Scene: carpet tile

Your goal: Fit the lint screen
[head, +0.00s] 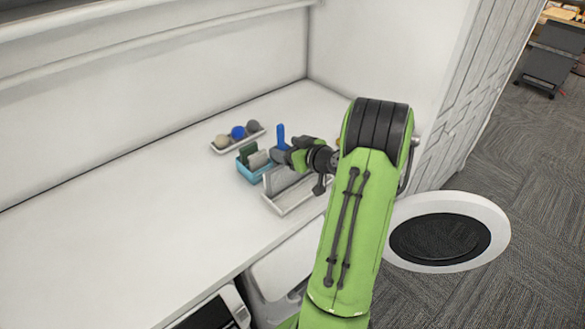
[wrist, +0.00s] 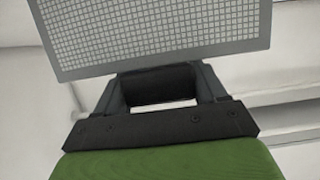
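The lint screen (wrist: 150,35), a flat grey panel with a fine square grid and plain rim, fills the top of the wrist view, slightly tilted. A dark grip bar (wrist: 160,84) sits below its lower edge. The fingers of my gripper (wrist: 160,78) lie on either side of this bar and seem to hold it. In the head view my gripper (head: 283,157) is over the trays on the counter, partly hidden by my arm. I cannot make out the screen clearly there. A white machine (head: 292,268) stands under the counter edge, mostly hidden by my arm.
A white tray of balls (head: 238,145), a teal bin (head: 250,172) with upright pieces, and a pale tray (head: 300,198) stand close together on the white counter (head: 120,210). A blue upright piece (head: 281,135) is beside my gripper. A round door (head: 482,215) hangs open at right.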

